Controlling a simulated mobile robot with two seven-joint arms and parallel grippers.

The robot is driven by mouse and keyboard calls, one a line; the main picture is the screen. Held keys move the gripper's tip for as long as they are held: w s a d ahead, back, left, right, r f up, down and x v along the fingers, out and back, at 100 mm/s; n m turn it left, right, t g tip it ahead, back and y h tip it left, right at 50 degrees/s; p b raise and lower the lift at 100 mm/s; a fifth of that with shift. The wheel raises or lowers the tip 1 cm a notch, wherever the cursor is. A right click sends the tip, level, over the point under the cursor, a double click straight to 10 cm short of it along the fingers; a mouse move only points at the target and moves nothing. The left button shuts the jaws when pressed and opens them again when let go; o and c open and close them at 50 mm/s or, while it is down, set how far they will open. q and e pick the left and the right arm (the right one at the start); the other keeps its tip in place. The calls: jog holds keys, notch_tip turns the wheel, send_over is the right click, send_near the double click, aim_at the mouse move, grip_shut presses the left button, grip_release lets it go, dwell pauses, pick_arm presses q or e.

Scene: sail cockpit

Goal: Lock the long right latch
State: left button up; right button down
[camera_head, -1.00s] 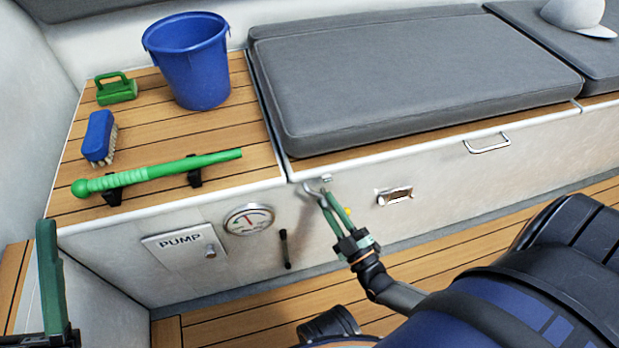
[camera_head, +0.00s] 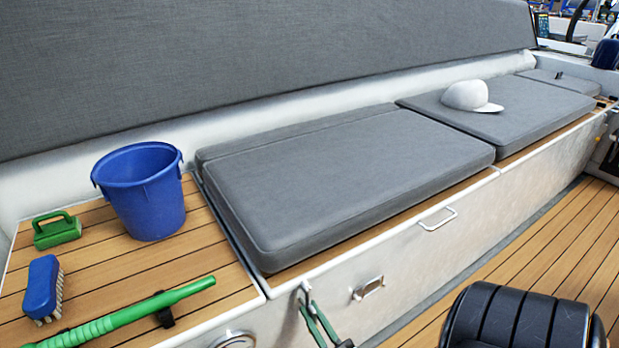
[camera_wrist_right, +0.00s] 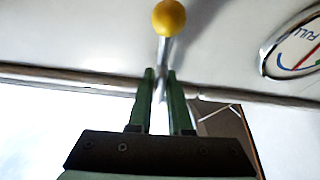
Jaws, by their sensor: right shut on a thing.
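The long latch (camera_head: 304,288) is a metal lever at the top edge of the white locker front, below the near left corner of the large cushion. In the right wrist view, its rod (camera_wrist_right: 164,48) ends in a yellow ball (camera_wrist_right: 169,18). My right gripper (camera_head: 309,307) has its green fingers at the latch, cut off by the bottom of the head view. In the right wrist view, the gripper (camera_wrist_right: 160,74) is shut on the rod, with the ball beyond the fingertips. The latch's catch is not clear. My left gripper is not in view.
A recessed metal catch (camera_head: 368,288) and a bar handle (camera_head: 438,219) are on the locker front. A grey cushion (camera_head: 350,180) covers the lid. A blue bucket (camera_head: 143,200), blue brush (camera_head: 43,289) and green-handled tool (camera_head: 130,316) are left. A gauge (camera_wrist_right: 296,45) sits beside the latch.

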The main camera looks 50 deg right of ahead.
jog(key=shift+m+g+h, duration=0.3)
jog(key=shift+m+h, duration=0.3)
jog(key=shift+m, duration=0.2)
jog(key=c, duration=0.9)
grip_release()
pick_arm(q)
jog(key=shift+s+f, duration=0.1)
pick_arm(e)
jog(key=shift+f, duration=0.2)
